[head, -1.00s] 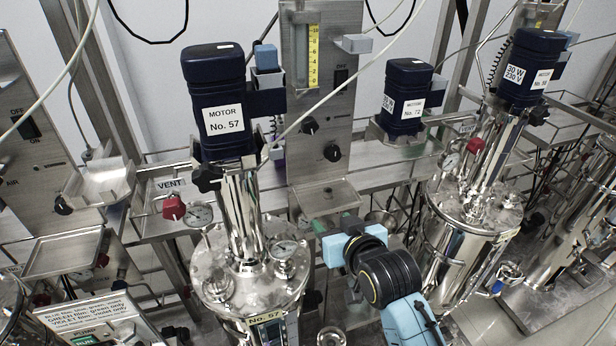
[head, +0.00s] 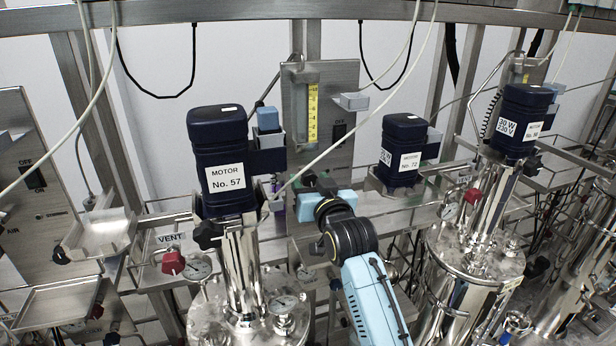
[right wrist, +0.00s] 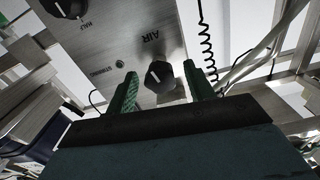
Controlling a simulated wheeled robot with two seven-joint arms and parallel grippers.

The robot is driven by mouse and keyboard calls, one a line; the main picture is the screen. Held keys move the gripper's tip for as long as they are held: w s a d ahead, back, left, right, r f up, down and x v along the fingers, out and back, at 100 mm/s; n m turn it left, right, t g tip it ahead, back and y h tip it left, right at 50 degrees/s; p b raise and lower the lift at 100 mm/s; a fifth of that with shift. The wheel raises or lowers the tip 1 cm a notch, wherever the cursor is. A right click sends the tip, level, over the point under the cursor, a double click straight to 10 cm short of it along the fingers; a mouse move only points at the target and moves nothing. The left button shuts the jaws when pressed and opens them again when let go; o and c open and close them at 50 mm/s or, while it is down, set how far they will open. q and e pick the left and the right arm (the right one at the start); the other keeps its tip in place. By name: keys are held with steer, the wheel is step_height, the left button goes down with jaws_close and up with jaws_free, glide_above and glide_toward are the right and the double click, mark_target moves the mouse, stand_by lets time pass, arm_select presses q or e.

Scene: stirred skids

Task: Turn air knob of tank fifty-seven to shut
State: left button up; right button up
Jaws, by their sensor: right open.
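Tank fifty-seven (head: 240,318) is a shiny steel vessel under the dark blue motor labelled No. 57 (head: 218,165). A steel control panel (head: 345,80) with a yellow scale stands behind and to its right. In the right wrist view a black knob (right wrist: 160,77) sits beside the AIR lettering, which appears upside down. My right gripper (right wrist: 161,70) is open, with one green finger on each side of this knob. I cannot tell whether the fingers touch it. In the head view my right gripper (head: 312,196) is at the panel's lower part, hiding the knob. My left gripper is out of view.
A second black knob (right wrist: 65,6) marked HALF is on the same plate. The motor labelled No. 72 (head: 402,155) stands to the right of my arm. A red vent knob (head: 173,262) and a gauge are at the left. Thin hoses hang across the front.

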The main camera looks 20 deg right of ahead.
steer(key=shift+w, duration=1.15)
